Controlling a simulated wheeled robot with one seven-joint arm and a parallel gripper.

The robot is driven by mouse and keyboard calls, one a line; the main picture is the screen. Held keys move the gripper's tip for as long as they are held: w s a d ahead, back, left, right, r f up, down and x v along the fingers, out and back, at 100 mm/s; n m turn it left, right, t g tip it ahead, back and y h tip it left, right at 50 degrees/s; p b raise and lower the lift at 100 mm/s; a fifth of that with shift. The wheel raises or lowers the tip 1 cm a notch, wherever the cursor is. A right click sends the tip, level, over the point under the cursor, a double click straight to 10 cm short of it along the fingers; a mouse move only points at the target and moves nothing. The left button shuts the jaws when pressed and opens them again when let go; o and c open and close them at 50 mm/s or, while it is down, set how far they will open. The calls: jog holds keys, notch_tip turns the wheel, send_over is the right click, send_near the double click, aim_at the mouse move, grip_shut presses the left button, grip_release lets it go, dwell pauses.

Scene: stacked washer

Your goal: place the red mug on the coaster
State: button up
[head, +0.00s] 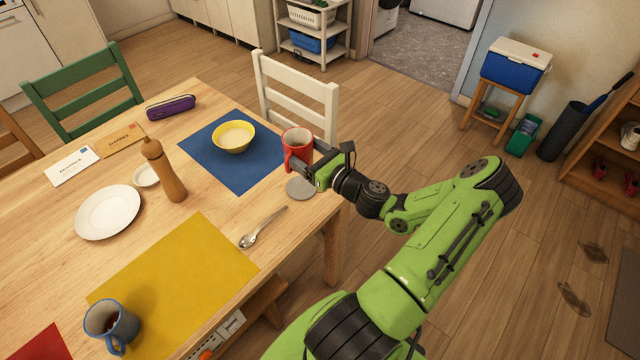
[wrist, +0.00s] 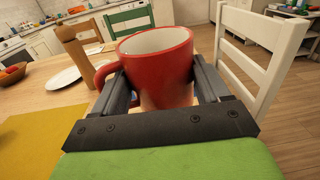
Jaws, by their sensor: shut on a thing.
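The red mug (head: 298,146) is upright between the fingers of my gripper (head: 314,160), which is shut on it. In the wrist view the red mug (wrist: 158,65) fills the middle, with a finger on each side and its handle to the left. The grey round coaster (head: 300,188) lies on the table near its right edge, just below the mug in the head view. The mug appears to be above the table, behind the coaster; its exact height is hard to tell. The coaster is not visible in the wrist view.
A blue placemat (head: 231,172) with a yellow bowl (head: 234,138) lies to the left of the mug. A spoon (head: 262,228) and a yellow placemat (head: 176,272) lie nearer. A pepper mill (head: 165,172) stands further left. A white chair (head: 297,95) stands behind the table edge.

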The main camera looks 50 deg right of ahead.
notch_tip(320, 180, down, 10)
jog(key=b, duration=0.4)
jog(key=shift+r, duration=0.15)
